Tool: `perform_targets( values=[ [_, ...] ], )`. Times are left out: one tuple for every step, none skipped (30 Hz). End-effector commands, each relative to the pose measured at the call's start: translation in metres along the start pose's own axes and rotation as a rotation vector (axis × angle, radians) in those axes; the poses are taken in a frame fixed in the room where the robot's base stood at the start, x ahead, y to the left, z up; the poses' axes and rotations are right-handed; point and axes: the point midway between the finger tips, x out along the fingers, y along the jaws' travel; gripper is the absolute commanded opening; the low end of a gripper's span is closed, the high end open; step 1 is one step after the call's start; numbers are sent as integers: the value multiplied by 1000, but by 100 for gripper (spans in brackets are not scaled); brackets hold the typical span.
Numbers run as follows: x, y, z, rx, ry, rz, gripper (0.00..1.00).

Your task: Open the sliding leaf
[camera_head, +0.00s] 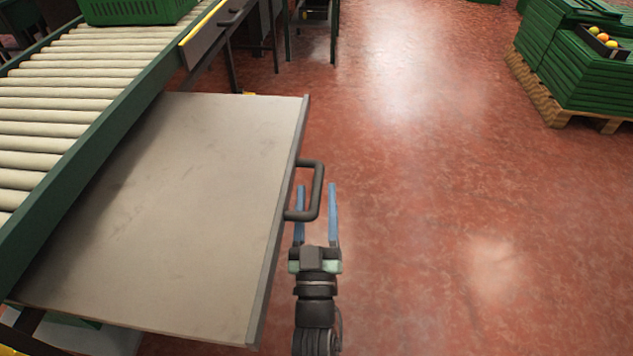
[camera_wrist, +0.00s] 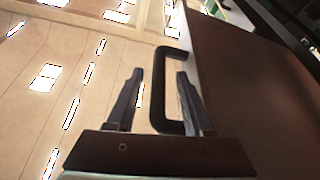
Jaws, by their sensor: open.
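The sliding leaf (camera_head: 190,200) is a flat grey panel that sticks out from under the roller conveyor on the left. A dark U-shaped handle (camera_head: 319,185) is fixed to its right edge. My gripper (camera_head: 317,187) is open, with its two blue fingers at the near part of the handle. In the head view the handle's end lies between the fingers. In the wrist view the handle (camera_wrist: 160,90) also shows between the two fingers, and the leaf (camera_wrist: 245,90) fills the right side. I cannot tell whether either finger touches the handle.
The roller conveyor (camera_head: 50,116) with a green frame runs along the left, with a green crate (camera_head: 136,10) on it. A pallet (camera_head: 540,90) with stacked green crates stands at the far right. The red floor right of the leaf is clear.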

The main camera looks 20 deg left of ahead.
Motion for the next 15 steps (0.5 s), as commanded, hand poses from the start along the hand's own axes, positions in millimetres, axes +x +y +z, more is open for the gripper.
perform_targets(
  values=[
    [-11, 1, -2, 0, -7, 1, 52],
    [-19, 1, -2, 0, -7, 1, 52],
    [-28, 1, -2, 0, -6, 1, 52],
    [-35, 1, -2, 0, -8, 1, 52],
    [-42, 1, -2, 0, -7, 1, 52],
    [-51, 1, -2, 0, -6, 1, 52],
    [-57, 1, -2, 0, -7, 1, 52],
    [-63, 1, -2, 0, -6, 1, 52],
    [-71, 1, -1, 0, -7, 1, 52],
    [-76, 1, -1, 0, -5, 1, 52],
    [-81, 1, -1, 0, -6, 1, 52],
    [-87, 0, -1, 0, -5, 0, 52],
    [-90, 0, -1, 0, -4, 1, 52],
    [-93, 0, -1, 0, -4, 1, 52],
    [-97, 0, -1, 0, -3, 1, 52]
  ],
)
